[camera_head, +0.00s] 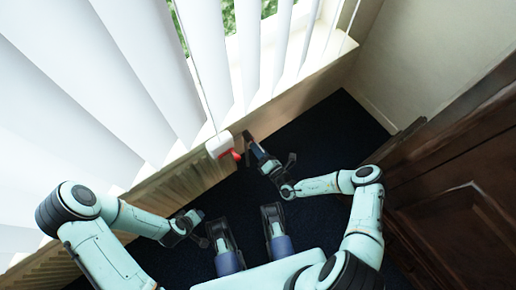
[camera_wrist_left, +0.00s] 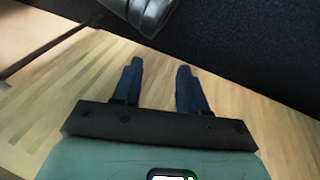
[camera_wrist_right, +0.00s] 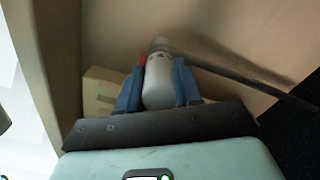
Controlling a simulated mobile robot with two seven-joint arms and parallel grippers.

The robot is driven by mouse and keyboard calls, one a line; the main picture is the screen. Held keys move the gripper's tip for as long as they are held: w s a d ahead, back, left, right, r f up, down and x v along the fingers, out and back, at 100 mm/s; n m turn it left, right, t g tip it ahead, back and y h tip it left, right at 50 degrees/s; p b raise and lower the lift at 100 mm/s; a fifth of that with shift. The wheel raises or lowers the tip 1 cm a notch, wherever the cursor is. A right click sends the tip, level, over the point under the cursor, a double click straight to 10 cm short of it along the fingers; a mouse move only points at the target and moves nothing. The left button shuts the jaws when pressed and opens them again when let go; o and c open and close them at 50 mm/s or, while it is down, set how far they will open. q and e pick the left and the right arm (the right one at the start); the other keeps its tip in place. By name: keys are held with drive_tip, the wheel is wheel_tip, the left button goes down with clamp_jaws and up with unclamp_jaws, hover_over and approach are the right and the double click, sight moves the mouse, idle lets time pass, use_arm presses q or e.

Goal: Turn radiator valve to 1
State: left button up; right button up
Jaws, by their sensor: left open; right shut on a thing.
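The radiator valve shows in the right wrist view as a whitish rounded knob (camera_wrist_right: 158,82) with small dark marks and a grey neck. A bit of red shows at its left side. My right gripper (camera_wrist_right: 157,72) has its blue fingers on both sides of the knob and is shut on it. I cannot read which number is set. In the head view my right gripper (camera_head: 250,142) is low by the radiator's right end, and I cannot make out the knob there. My left gripper (camera_wrist_left: 160,66) is open and empty above a pale wooden surface.
The radiator (camera_head: 172,190) runs below the window with white vertical blinds (camera_head: 130,70). A white box with a red part (camera_head: 220,145) sits on its top edge. Dark wooden furniture (camera_head: 465,200) stands at right. Dark carpet (camera_head: 335,130) lies between.

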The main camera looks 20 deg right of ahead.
drive_tip(key=shift+s, duration=0.1)
drive_tip(key=o, duration=1)
drive_tip(key=shift+o, duration=0.2)
use_arm(q)
drive_tip(key=shift+g+h, duration=0.3)
drive_tip(key=shift+g, duration=0.3)
drive_tip(key=shift+s+d+r+p, duration=0.35)
drive_tip(key=shift+s+r+p, duration=0.1)
drive_tip(key=shift+s, duration=0.25)
drive_tip(key=shift+s+d+r+p, duration=0.35)
drive_tip(key=shift+s+r+p, duration=0.1)
drive_tip(key=shift+s, duration=0.2)
drive_tip(key=shift+s+d+r+p, duration=0.35)
drive_tip(key=shift+s+r+p, duration=0.1)
drive_tip(key=shift+s, duration=0.25)
use_arm(e)
drive_tip(key=v, duration=1.3)
drive_tip(key=shift+s, duration=0.2)
drive_tip(key=shift+d, duration=0.1)
